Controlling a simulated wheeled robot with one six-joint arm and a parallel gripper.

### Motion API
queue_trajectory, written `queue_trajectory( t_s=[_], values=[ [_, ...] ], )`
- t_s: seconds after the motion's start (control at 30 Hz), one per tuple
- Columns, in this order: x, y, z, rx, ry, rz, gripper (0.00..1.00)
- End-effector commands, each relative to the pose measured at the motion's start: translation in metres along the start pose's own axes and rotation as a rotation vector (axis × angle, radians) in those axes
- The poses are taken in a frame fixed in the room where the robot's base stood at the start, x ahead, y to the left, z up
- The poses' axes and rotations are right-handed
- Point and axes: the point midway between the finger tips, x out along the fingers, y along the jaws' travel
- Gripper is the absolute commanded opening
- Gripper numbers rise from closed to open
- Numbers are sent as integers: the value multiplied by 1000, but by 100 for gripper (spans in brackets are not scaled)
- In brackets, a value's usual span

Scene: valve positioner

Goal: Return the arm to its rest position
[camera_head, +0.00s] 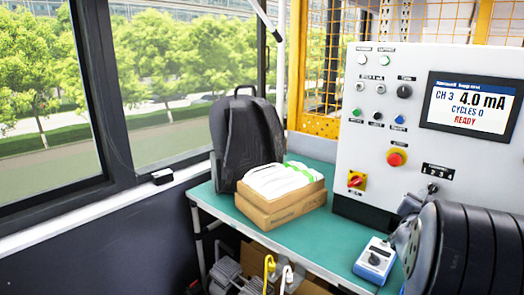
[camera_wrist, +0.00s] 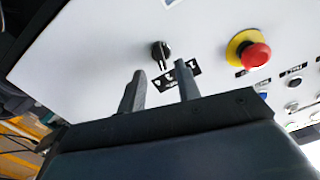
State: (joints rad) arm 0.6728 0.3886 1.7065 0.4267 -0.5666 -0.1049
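My gripper (camera_wrist: 160,82) is in the wrist view with its two dark fingers apart and nothing between them. In that view a black selector knob (camera_wrist: 160,52) and its dark number label (camera_wrist: 177,74) on the white panel lie just beyond the fingertips; I see no clear contact. In the head view my dark arm fills the lower right, in front of the panel's lower right part, and the fingers are hard to make out. The selector knob (camera_head: 432,188) shows there beside the arm, under a 1 2 3 label.
The white control panel (camera_head: 360,150) has a screen (camera_head: 470,103) reading CH 3, 4.0 mA, CYCLES 0, READY. A red emergency button (camera_head: 396,158) sits left of the selector. A blue-white device (camera_head: 375,262), a cardboard box (camera_head: 283,208) and a black backpack (camera_head: 247,140) stand on the green bench.

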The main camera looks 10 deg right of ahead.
Motion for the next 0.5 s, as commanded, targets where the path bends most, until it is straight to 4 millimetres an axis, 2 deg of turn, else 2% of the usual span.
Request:
queue_trajectory(
  t_s=[0.2, 0.4, 0.5],
  values=[
    [34, 0, 0, 0, 0, 0, 32],
    [50, 0, 0, 0, -1, 0, 32],
    [50, 0, 0, 10, 0, 0, 32]
  ],
)
